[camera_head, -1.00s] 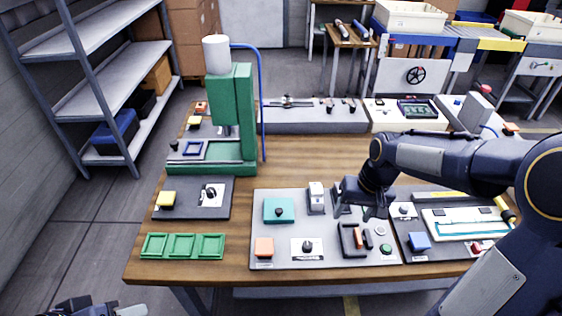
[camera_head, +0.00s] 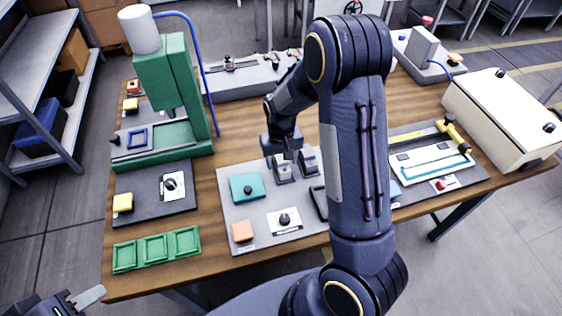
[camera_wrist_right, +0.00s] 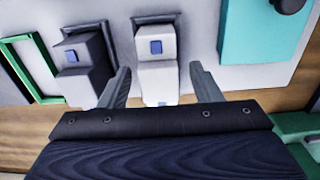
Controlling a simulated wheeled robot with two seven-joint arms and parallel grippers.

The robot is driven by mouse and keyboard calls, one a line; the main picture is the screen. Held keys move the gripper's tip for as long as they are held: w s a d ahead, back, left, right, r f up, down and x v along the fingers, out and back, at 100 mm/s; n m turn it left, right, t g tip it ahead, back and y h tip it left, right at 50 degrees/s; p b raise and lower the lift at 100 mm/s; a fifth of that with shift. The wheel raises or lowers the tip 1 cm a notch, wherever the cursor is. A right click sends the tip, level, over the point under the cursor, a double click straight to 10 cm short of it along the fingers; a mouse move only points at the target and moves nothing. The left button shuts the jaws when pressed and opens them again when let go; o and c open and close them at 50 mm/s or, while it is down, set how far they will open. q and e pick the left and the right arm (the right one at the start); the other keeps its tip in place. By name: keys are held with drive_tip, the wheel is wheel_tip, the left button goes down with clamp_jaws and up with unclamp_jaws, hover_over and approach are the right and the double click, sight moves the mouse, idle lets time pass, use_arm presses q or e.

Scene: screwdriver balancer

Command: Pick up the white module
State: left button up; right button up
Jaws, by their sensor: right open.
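The white module (camera_wrist_right: 157,62) stands upright on the grey panel, with a small blue square on its face. In the right wrist view it lies between the two fingers of my right gripper (camera_wrist_right: 161,86), which is open, with a gap visible on each side. In the head view the module (camera_head: 283,174) shows just below my right gripper (camera_head: 284,150), partly hidden by it. My left gripper (camera_head: 85,298) is at the bottom left corner, away from the table; its jaw state is unclear.
A dark grey module (camera_wrist_right: 82,62) stands close beside the white one. A teal block (camera_head: 247,187) sits on the other side. A green press (camera_head: 172,90) stands at the back left. My right arm hides part of the panel.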

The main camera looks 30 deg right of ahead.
drive_tip(key=shift+f, duration=0.45)
drive_tip(key=shift+c, duration=0.2)
drive_tip(key=c, duration=1.1)
drive_tip(key=shift+r, duration=0.15)
